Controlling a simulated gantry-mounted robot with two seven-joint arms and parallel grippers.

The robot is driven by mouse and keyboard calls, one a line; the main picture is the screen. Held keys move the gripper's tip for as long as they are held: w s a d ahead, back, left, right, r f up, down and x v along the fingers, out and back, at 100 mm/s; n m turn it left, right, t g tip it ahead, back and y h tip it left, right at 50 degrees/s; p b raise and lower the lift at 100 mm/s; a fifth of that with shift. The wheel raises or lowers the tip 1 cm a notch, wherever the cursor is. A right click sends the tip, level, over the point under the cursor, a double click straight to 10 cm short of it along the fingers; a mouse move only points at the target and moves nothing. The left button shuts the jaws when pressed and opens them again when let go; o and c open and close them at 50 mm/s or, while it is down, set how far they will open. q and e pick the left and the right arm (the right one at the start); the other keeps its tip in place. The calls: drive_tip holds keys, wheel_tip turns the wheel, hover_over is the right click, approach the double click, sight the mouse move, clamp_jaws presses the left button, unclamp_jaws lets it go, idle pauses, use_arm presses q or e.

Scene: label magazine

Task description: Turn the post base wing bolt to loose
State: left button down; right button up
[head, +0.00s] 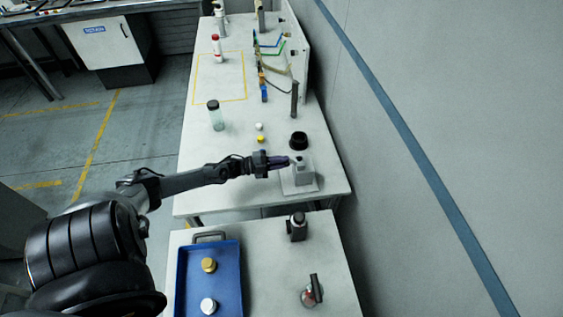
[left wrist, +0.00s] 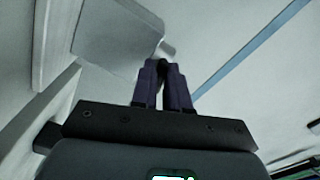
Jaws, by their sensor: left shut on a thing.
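The post base (head: 303,172) is a grey block on a flat pale plate near the right edge of the bench in the head view. My left gripper (head: 286,161) reaches it from the left, with its fingertips at the block's left side. In the left wrist view the two dark purple fingers (left wrist: 164,72) are close together, with a small dark piece, the wing bolt (left wrist: 162,64), between their tips. The fingers mostly hide the bolt, so its turn angle cannot be told. My right gripper is in neither view.
A black ring (head: 299,140) sits just behind the post base. A lidded glass jar (head: 216,118) and small white and yellow caps (head: 260,132) stand farther left. A blue tray (head: 220,285) lies on the nearer table.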

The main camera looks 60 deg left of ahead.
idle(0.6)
use_arm(q)
drive_tip(key=c, duration=1.2)
unclamp_jaws()
drive_tip(key=v, duration=1.1)
drive_tip(key=shift+w, duration=0.1)
